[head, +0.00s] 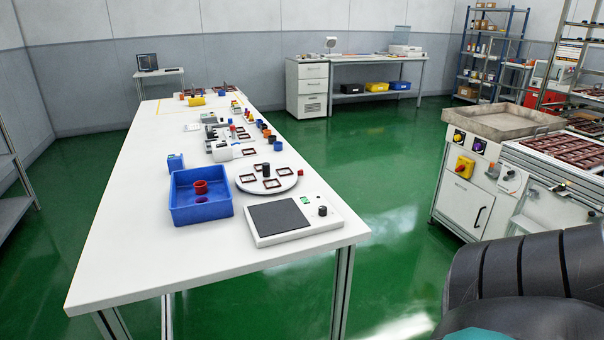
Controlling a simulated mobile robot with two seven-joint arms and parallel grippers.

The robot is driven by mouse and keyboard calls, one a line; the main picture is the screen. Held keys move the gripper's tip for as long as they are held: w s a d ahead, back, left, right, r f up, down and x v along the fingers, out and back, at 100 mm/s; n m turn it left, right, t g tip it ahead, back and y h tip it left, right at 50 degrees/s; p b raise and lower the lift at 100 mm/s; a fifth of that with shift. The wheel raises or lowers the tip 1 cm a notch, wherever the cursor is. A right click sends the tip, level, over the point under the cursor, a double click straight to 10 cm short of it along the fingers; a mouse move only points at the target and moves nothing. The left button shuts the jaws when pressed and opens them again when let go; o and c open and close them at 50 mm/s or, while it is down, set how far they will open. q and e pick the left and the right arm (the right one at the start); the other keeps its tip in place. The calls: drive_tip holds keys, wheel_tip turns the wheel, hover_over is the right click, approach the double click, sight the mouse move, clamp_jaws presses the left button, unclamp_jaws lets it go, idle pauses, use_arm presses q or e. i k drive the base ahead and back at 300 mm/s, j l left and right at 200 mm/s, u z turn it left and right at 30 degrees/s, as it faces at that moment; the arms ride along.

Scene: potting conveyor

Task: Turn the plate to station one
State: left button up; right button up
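The round white plate (290,181) lies on the long white table (130,220), behind the flat grey-topped device. Several small dark red square frames (272,184) sit around it, and a black knob (265,169) stands near its middle. A small red piece (300,172) shows at its right edge. Any station marking is too small to read. Neither of my grippers is in view. A dark ribbed part of my body fills the lower right corner.
A blue bin (201,212) with a red cylinder (201,187) stands left of the plate. The grey-topped device (285,220) is in front of it. Small devices and colored cups line the table behind. A machine cabinet (465,190) stands right, across open green floor (370,160).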

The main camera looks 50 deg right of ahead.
sight(266, 177)
drive_tip(key=z, duration=1.4)
